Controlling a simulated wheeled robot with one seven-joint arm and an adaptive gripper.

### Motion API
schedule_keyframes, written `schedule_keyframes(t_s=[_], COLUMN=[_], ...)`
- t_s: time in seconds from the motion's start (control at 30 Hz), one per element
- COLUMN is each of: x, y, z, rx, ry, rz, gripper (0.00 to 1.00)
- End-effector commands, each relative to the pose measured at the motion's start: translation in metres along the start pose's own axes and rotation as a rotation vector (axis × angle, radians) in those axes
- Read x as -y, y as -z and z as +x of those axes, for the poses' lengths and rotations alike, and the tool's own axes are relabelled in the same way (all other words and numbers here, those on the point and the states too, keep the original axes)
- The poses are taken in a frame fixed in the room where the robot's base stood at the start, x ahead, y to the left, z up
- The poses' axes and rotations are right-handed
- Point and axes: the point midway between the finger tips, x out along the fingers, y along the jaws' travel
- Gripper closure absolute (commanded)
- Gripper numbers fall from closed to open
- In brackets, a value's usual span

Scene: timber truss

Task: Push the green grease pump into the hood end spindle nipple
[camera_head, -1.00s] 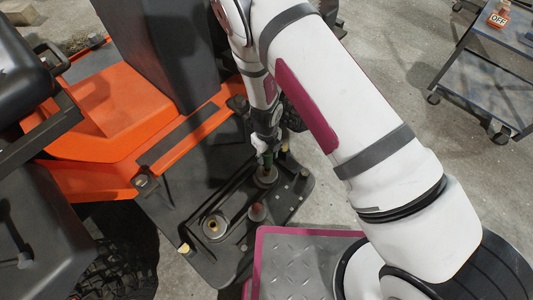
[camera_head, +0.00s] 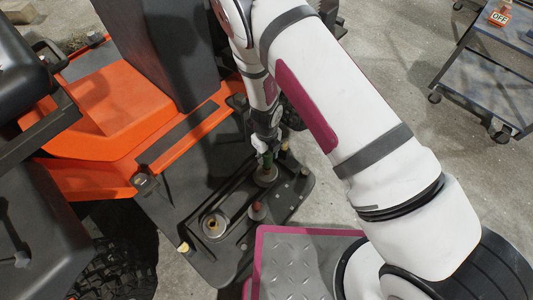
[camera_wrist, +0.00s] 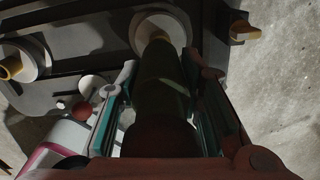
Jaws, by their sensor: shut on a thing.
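My gripper (camera_head: 266,146) is shut on the green grease pump (camera_wrist: 162,82), which also shows as a small green patch in the head view (camera_head: 267,160). The pump stands roughly upright over the spindle (camera_head: 264,175) at the far right end of the black deck. In the wrist view its far tip lies at the middle of that spindle's pale round disc (camera_wrist: 178,22). The nipple is hidden behind the pump, so I cannot tell whether the tip touches it. The dark red rear of the pump is nearest the wrist camera.
A second spindle (camera_head: 214,226) with a brass-coloured centre and a red-topped post (camera_head: 257,210) stand nearby on the black deck (camera_head: 213,270). The orange mower body (camera_head: 110,100) rises at the left. A grey cart (camera_head: 490,70) stands at the right on open concrete floor.

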Motion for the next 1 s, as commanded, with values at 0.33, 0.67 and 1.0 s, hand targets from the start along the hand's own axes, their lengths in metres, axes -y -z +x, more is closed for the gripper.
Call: schedule_keyframes(t_s=[0.33, 0.67, 1.0], x=[0.0, 0.0, 0.0], y=[0.0, 0.0, -0.001], z=[0.01, 0.019, 0.025], rx=[0.0, 0.001, 0.001], ry=[0.0, 0.0, 0.0], rz=[0.0, 0.0, 0.0], gripper=[1.0, 1.0, 0.53])
